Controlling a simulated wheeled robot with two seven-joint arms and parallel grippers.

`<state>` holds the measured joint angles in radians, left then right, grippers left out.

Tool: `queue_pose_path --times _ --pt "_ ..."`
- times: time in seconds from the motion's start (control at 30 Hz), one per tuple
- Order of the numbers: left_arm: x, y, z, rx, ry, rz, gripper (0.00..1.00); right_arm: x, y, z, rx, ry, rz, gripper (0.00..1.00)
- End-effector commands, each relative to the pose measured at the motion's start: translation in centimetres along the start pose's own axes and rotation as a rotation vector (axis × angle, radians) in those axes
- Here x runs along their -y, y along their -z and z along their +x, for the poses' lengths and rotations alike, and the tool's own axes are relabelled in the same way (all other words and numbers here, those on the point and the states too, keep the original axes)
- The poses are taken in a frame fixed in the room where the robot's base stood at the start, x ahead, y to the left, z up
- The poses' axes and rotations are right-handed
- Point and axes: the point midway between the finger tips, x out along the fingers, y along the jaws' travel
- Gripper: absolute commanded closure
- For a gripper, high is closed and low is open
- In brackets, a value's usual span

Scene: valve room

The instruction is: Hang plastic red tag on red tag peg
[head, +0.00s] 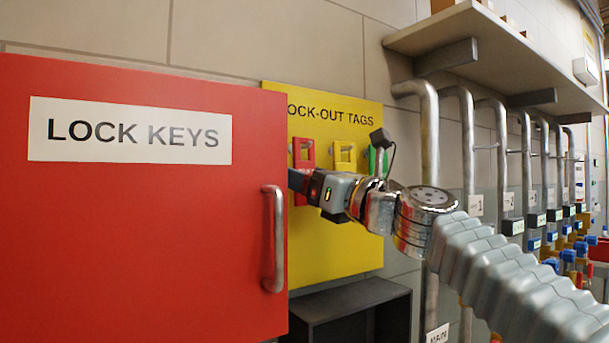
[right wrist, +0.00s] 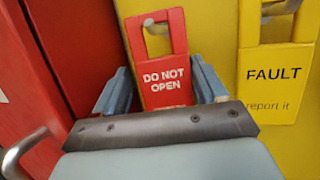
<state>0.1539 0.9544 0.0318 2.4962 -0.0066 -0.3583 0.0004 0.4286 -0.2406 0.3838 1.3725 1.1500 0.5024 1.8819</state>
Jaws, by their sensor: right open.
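The plastic red tag (head: 304,150) hangs at the left of the yellow lock-out tags board (head: 345,255). In the right wrist view the red tag (right wrist: 165,82) reads "DO NOT OPEN". The red tag peg (right wrist: 148,22) shows in the slot at the tag's top, and the tag hangs nearly upright. My right gripper (right wrist: 163,78) is open, with one finger on each side of the tag's lower part. I cannot tell whether either finger touches it. In the head view its fingertips are partly hidden behind the red door's edge. My left gripper is in neither view.
The red "LOCK KEYS" door (head: 140,220) with a metal handle (head: 273,240) stands close left of the board. A yellow tag (head: 345,153) and a green tag (head: 372,160) hang to the right. A dark box (head: 350,305) sits below, and pipes (head: 430,140) stand at right.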

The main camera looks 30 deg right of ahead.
Motion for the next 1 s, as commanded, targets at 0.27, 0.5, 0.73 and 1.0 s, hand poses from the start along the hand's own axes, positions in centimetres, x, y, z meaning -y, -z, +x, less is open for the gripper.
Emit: queue_pose_path --times 0.27,0.5,0.73,1.0 --pt "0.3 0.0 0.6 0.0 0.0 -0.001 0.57 0.8 0.8 -1.2 -0.009 0.017 0.002 0.11" --pt "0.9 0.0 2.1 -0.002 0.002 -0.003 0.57 0.2 0.3 -7.0 0.001 0.009 -0.002 0.11" --pt "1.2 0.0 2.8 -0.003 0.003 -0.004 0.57 -0.2 -0.1 -12.0 0.004 0.003 -0.002 0.11" --pt "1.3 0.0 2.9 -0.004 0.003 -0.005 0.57 -0.3 -0.3 -14.2 0.003 0.001 -0.003 0.11"
